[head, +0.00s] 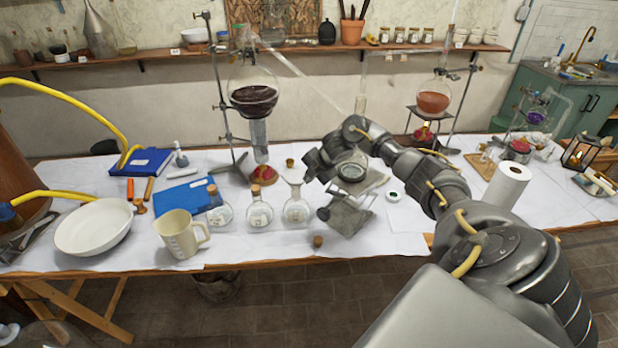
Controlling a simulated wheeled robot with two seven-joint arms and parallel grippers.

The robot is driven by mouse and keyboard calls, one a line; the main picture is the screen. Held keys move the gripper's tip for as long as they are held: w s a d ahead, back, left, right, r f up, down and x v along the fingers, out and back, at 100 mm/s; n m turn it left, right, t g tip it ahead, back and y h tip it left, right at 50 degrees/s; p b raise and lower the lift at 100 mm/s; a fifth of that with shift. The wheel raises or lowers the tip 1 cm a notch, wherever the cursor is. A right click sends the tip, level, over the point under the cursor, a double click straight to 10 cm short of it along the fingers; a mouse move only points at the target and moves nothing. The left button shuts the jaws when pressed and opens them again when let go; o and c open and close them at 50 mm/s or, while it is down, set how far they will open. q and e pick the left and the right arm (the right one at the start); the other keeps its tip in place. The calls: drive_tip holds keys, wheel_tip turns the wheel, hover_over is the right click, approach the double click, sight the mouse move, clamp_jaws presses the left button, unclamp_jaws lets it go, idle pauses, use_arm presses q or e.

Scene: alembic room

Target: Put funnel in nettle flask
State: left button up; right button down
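Three round glass flasks with paper labels stand in a row on the white-covered table: the left flask (219,214), the middle flask (259,213) and the right flask (297,210). The labels are too small to read, so I cannot tell which is nettle. The left and middle flasks have corks. A clear, flared funnel shape (293,181) shows at the right flask's neck; it appears to sit in it. My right gripper (316,168) is just right of and above it, apart or touching I cannot tell; its opening is unclear. My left gripper is out of view.
A loose cork (317,241) lies near the front edge. A grey metal device (347,216) stands below my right wrist. A beige jug (180,234), white bowl (92,228) and blue book (184,196) are left. Glassware on stands rises behind; a paper roll (506,186) stands right.

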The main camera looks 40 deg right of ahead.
drive_tip(key=c, duration=1.6)
unclamp_jaws()
drive_tip(key=shift+o, duration=0.2)
wheel_tip(320, 180, up, 7)
drive_tip(key=p, duration=0.6)
drive_tip(key=shift+f, duration=0.1)
